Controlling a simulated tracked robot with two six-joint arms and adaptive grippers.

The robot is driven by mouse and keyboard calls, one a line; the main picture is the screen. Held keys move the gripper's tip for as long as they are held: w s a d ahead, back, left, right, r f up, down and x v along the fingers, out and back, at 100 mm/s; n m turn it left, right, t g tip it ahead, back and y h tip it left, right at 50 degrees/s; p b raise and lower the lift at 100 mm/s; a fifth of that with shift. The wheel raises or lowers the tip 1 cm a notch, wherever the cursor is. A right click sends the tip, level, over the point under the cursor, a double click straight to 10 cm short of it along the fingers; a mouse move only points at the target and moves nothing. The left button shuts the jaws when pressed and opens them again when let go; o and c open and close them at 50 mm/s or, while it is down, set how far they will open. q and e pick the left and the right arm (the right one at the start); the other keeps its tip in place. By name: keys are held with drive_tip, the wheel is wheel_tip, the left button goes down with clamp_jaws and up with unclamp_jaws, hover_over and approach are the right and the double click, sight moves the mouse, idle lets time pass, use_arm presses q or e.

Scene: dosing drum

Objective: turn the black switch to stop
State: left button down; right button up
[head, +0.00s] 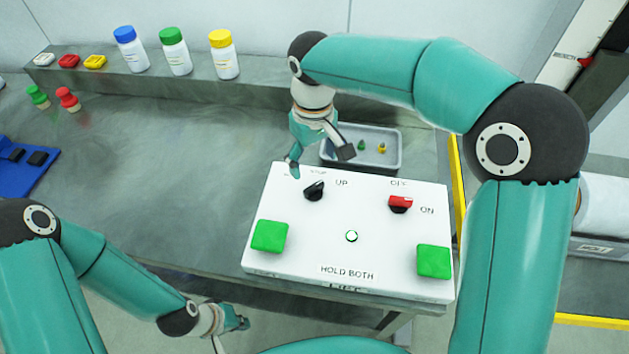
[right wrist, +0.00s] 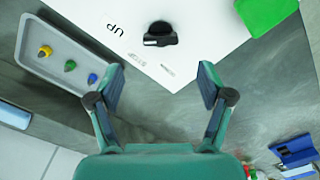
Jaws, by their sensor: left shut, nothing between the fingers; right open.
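The black switch (head: 314,190) is a knob on the upper left of the white control box, with a partly hidden STOP label above it and UP to its right. In the right wrist view the black switch (right wrist: 160,35) shows a pale mark on its side towards the UP label. My right gripper (head: 320,160) is open and empty at the box's far edge, just beyond the switch; in its wrist view the fingers (right wrist: 160,88) stand apart, clear of the switch. My left gripper (head: 240,321) is shut and empty, low in front of the box.
The box (head: 310,235) also carries a red switch (head: 400,204), two green buttons (head: 269,236) (head: 434,261) and a lit green lamp (head: 351,236). A grey tray (head: 391,134) with small coloured parts stands behind it. Bottles (head: 174,52) line the back ledge.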

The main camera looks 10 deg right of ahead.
sight(314, 186)
wheel_tip(314, 186, down, 8)
drive_tip(key=shift+s+f+p, duration=0.15)
drive_tip(key=shift+p, duration=0.2)
